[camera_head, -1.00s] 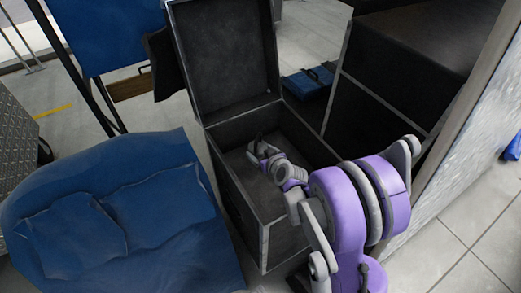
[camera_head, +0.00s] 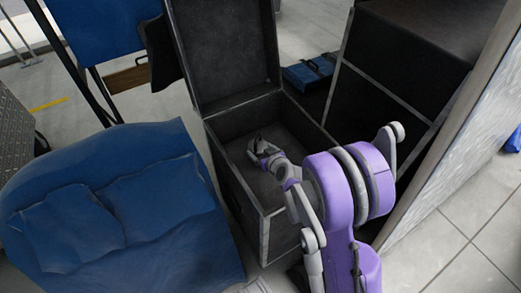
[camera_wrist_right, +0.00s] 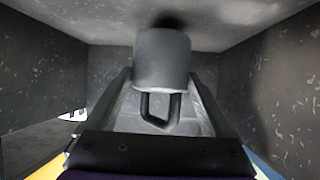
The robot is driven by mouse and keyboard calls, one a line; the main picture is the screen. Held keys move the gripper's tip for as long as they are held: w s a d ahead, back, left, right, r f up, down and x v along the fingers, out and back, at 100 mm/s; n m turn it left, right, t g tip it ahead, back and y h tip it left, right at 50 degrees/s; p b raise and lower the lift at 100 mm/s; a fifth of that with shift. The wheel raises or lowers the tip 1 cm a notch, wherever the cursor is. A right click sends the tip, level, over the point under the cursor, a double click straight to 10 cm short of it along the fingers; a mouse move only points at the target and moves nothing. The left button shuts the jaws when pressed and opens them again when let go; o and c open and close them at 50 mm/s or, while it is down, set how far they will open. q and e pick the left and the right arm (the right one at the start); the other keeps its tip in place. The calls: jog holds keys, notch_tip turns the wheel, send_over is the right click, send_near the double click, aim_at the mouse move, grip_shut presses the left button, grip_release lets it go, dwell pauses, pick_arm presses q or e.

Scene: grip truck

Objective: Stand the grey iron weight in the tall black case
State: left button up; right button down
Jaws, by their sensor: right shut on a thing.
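The tall black case (camera_head: 263,228) stands open in the head view, its lid tilted back. My right gripper (camera_head: 262,148) reaches down inside it and is small and dark there. In the right wrist view the grey iron weight (camera_wrist_right: 163,62) is a grey cylinder with a loop handle toward the camera. My right gripper (camera_wrist_right: 162,100) is shut on the weight, with a finger on each side of the handle. The weight's far end is close to the case's inner surface; I cannot tell whether they touch. My left gripper is not in view.
A blue padded seat (camera_head: 120,220) is left of the case. A black box (camera_head: 390,85) with metal edges stands to the right, with a blue bag (camera_head: 310,72) behind. A pale panel (camera_head: 455,140) rises at the far right. The case walls surround the gripper closely.

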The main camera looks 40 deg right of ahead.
jog(key=shift+f, duration=0.1)
grip_release()
jog(key=shift+r+p, duration=0.35)
jog(key=shift+r, duration=0.1)
jog(key=p+v, duration=0.2)
jog(key=v, duration=0.5)
jog(key=shift+s+r, duration=0.25)
